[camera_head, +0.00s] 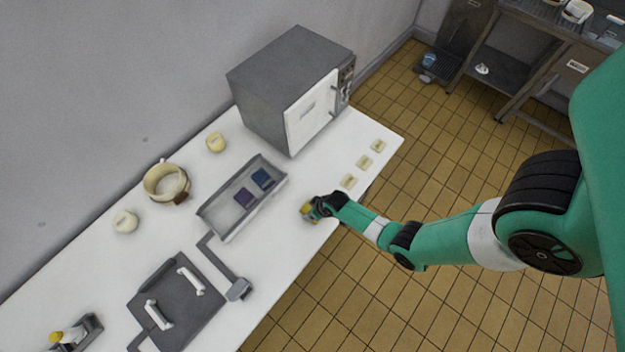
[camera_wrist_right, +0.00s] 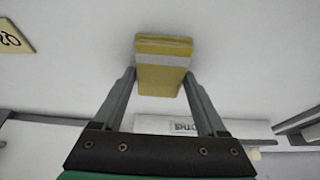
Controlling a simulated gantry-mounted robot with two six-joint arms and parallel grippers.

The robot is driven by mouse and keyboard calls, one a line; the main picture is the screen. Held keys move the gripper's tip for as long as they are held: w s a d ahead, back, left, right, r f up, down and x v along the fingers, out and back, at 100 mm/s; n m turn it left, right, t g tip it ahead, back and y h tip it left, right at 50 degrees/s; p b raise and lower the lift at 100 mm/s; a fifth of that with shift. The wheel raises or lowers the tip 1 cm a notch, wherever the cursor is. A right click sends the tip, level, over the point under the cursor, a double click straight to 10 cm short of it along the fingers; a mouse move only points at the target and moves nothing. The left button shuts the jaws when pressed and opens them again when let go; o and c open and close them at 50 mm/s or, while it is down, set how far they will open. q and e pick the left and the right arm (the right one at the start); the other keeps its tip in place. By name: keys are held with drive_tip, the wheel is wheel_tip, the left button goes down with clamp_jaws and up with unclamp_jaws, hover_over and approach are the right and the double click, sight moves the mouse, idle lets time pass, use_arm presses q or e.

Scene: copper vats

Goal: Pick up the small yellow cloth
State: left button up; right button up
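The small yellow cloth (camera_head: 306,211) lies near the front edge of the white worktop, at my right gripper (camera_head: 314,208). In the right wrist view the yellow cloth (camera_wrist_right: 160,80) looks like a folded block with a pale band across it. There the fingertips of my right gripper (camera_wrist_right: 159,76) stand on either side of it, very close to its sides. I cannot tell whether the fingers press on it or leave a small gap. My left gripper is in neither view.
A grey tray (camera_head: 213,214) with two dark squares lies left of the gripper. A grey oven (camera_head: 270,85) with a white door stands behind. Several small labelled cards (camera_head: 364,162) lie along the right edge. The worktop around the cloth is clear.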

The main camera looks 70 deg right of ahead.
drive_tip(key=c, duration=0.6)
drive_tip(key=shift+r+p, duration=0.3)
drive_tip(key=shift+r, duration=0.05)
drive_tip(key=r+p, duration=0.1)
drive_tip(key=r, duration=0.1)
drive_tip(key=s+r+p, duration=0.1)
drive_tip(key=r, duration=0.1)
drive_tip(key=shift+d+r+p, duration=0.2)
drive_tip(key=shift+r+p, duration=0.1)
drive_tip(key=shift+r, duration=0.1)
drive_tip(key=s+d+r+p, duration=0.1)
drive_tip(key=s+r+p, duration=0.1)
drive_tip(key=s+p, duration=0.1)
drive_tip(key=s+d+r+p, duration=0.2)
drive_tip(key=s+r+p, duration=0.1)
drive_tip(key=s, duration=0.2)
drive_tip(key=s+d+r+p, duration=0.1)
drive_tip(key=s+r+p, duration=0.1)
drive_tip(key=s+r, duration=0.1)
drive_tip(key=shift+s+d+p, duration=0.3)
drive_tip(key=shift+s+p, duration=0.1)
drive_tip(key=shift+s, duration=0.15)
